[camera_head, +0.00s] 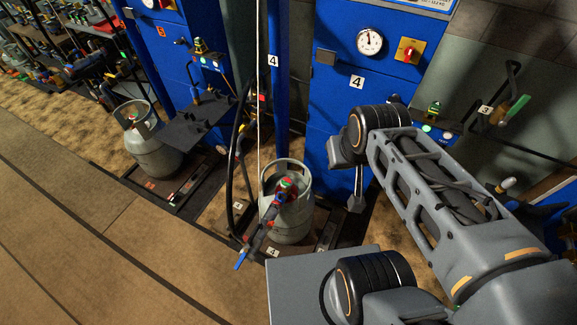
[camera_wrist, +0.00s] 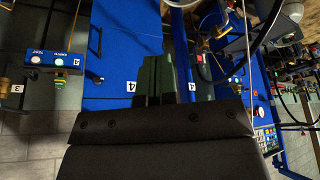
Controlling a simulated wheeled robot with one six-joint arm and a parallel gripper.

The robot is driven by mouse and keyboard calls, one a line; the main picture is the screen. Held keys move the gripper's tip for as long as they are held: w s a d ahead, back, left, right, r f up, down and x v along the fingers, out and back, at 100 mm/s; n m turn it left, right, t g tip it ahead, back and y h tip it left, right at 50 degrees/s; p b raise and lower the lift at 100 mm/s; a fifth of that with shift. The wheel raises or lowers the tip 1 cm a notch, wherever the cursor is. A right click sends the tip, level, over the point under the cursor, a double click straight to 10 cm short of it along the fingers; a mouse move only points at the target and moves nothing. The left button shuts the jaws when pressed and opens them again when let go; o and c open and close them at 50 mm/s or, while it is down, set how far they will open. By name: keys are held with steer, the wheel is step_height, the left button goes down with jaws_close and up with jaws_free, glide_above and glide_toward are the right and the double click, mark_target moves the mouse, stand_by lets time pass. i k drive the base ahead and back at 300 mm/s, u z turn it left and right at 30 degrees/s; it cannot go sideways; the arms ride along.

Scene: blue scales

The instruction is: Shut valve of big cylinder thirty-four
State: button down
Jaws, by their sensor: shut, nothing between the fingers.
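A grey gas cylinder (camera_head: 291,222) with a collar stands upright on the scale marked 4 in the head view. Its valve (camera_head: 287,186), with red and green parts, sits inside the collar, and a fitting with a blue lever (camera_head: 241,259) hangs at its front left. A second grey cylinder (camera_head: 155,158) stands on the scale to the left. I can read no number thirty-four on either. My gripper (camera_wrist: 165,72) is shut and empty in the wrist view, pointing toward a blue cabinet.
The blue cabinet (camera_head: 335,95) with a gauge (camera_head: 369,42) and red knob (camera_head: 407,51) stands behind the cylinder. Black hoses (camera_head: 233,150) hang left of it. A grey plate (camera_head: 296,285) lies in front. The floor (camera_head: 90,240) at left is clear.

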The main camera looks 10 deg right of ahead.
mark_target(286, 182)
steer(key=k, duration=1)
steer(key=z, duration=1.6)
steer(key=i, duration=1.05)
steer(key=u, duration=2.75)
steer(key=i, duration=0.5)
steer(key=z, duration=0.05)
